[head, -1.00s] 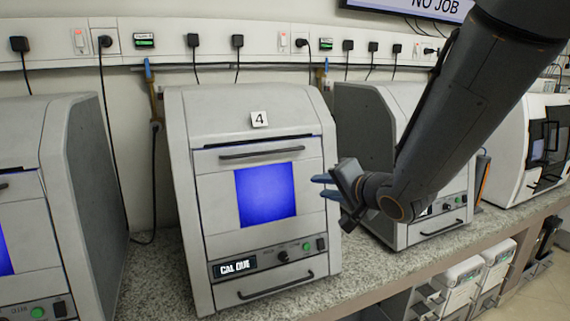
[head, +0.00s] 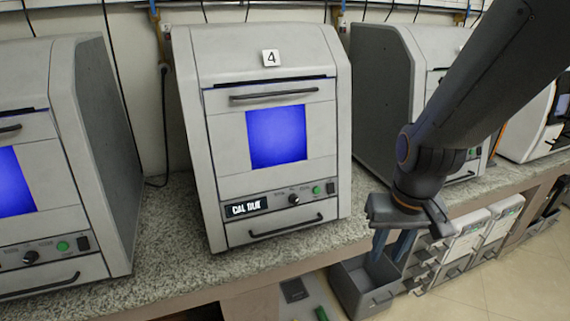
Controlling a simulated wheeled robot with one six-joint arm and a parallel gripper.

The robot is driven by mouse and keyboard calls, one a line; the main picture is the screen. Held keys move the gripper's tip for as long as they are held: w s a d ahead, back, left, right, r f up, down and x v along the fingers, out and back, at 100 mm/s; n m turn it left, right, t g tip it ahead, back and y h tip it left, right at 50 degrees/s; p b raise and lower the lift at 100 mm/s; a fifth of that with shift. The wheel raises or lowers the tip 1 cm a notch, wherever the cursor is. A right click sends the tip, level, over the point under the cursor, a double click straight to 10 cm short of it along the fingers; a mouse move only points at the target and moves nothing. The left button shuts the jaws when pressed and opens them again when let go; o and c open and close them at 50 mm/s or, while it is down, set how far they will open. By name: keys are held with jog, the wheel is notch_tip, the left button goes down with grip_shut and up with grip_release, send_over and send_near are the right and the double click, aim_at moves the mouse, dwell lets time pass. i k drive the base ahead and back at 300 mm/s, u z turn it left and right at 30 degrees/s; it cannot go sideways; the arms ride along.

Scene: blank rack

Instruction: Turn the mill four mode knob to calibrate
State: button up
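Mill four (head: 225,120) is a grey cabinet on the bench, marked by a "4" label (head: 270,58). It has a blue-lit window (head: 276,136) and a small display (head: 246,207) reading "CAL DUE". Its dark mode knob (head: 293,199) sits on the lower panel, left of a green button (head: 316,190); its pointer setting is too small to read. My gripper (head: 393,248) is to the right of mill four and lower than the knob in the picture, fingers pointing down in front of the bench edge. The two fingers are apart with nothing seen between them.
Similar mills stand to the left (head: 85,140) and right (head: 375,90) on the speckled bench (head: 185,235). Below the bench front are a grey open bin (head: 352,290) and white-labelled boxes (head: 465,238). The space directly before mill four's panel is clear.

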aim_at(293, 198)
jog(key=k, duration=0.5)
jog(key=z, duration=2)
jog(key=i, duration=0.35)
jog(key=u, duration=2.2)
